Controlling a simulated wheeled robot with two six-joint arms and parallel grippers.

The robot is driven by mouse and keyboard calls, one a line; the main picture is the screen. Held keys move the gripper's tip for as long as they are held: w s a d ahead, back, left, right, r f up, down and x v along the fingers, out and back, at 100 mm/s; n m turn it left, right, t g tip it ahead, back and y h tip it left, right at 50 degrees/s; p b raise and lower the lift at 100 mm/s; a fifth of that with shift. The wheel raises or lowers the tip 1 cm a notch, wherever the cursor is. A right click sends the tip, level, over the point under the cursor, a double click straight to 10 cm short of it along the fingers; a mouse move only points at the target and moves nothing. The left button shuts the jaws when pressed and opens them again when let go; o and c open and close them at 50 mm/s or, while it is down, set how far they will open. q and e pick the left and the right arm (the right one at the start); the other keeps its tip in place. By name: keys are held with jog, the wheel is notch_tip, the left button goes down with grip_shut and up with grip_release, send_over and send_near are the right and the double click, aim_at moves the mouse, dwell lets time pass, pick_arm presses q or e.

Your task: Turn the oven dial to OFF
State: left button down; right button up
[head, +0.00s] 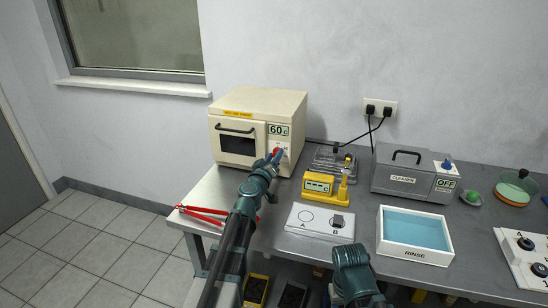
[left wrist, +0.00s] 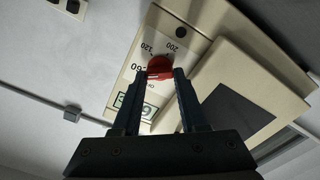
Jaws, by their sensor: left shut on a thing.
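The cream oven (head: 258,101) stands at the back left of the bench. Its display (head: 278,130) reads 60 C. The red dial (left wrist: 160,68) sits on a white plate marked 200, 120, 60 and a partly covered label; the fingers hide part of it. My left gripper (left wrist: 160,77) is shut on the dial, one finger on each side. In the head view the left gripper (head: 276,156) reaches the oven's right front, below the display. The dial's exact pointing direction is hard to tell. The right gripper's fingers do not show, only part of my right arm.
Red-handled tongs (head: 203,212) lie at the bench's left front. A yellow device (head: 319,184) and a white A/B plate (head: 303,228) are right of my left arm. Farther right are the rinse tray (head: 448,247) and grey cleaner (head: 396,170), its display reading OFF.

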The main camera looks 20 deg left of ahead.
pick_arm(q)
jog(key=n, duration=1)
jog(key=shift+a+f+n, duration=0.15)
jog(key=shift+n, duration=0.25)
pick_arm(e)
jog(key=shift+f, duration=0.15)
pick_arm(q)
jog(key=c, duration=0.7)
grip_release()
jog(key=shift+s, duration=0.15)
